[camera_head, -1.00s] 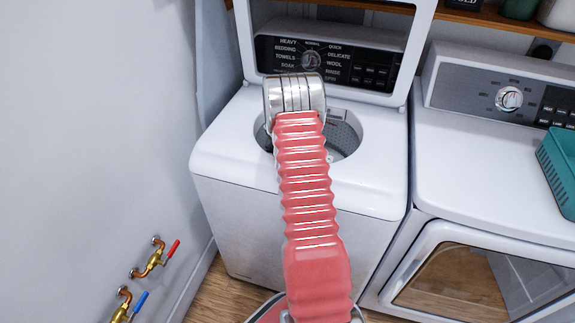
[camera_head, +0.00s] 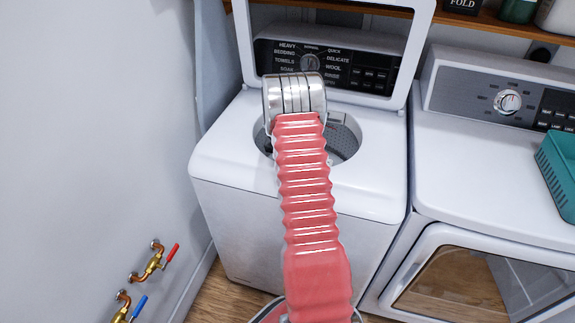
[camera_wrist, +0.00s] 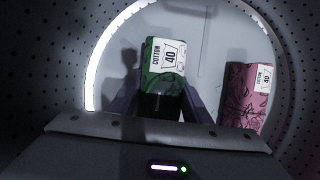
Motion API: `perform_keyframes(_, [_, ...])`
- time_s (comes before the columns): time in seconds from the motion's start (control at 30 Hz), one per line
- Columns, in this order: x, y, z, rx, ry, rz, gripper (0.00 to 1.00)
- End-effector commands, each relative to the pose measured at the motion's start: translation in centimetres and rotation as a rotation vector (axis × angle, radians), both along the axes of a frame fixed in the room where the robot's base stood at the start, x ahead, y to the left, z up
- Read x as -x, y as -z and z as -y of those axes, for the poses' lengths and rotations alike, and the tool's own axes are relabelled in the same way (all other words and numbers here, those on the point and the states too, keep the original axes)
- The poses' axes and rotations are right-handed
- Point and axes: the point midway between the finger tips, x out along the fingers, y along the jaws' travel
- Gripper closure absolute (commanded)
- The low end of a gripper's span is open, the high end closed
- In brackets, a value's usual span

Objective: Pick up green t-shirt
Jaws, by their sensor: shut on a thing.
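The green t-shirt (camera_wrist: 163,80) shows in the wrist view as a dark green folded roll with a white "COTTON 40" label. It stands upright between the two dark fingers of my gripper (camera_wrist: 161,98), which is shut on it. Both are inside a perforated drum. In the head view my arm reaches over the open top of the left washer (camera_head: 225,150). My gripper and the t-shirt are hidden there behind my arm.
A pink patterned roll (camera_wrist: 242,97) with a similar label stands right of the t-shirt in the drum. The washer's lid (camera_head: 246,45) is raised. A dryer (camera_head: 480,175) with a teal basket (camera_head: 557,170) stands to the right. Valves (camera_head: 150,264) project from the left wall.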

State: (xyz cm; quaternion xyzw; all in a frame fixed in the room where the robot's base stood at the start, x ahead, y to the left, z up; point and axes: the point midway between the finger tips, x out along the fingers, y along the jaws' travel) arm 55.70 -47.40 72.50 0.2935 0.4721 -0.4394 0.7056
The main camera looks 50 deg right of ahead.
Motion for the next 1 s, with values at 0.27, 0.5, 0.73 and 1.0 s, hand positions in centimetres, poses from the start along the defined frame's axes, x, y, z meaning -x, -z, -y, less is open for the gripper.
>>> perform_keyframes(0.27, [-0.1, -5.2, 0.1, 0.003, 0.000, 0.004, 0.82])
perform_keyframes(0.5, [-0.1, -8.2, 0.1, 0.002, 0.001, 0.002, 0.82])
perform_keyframes(0.73, [0.0, -8.6, 0.0, 0.001, 0.000, 0.000, 0.82])
perform_keyframes(1.0, [0.0, -8.6, 0.0, 0.000, 0.000, 0.001, 0.82])
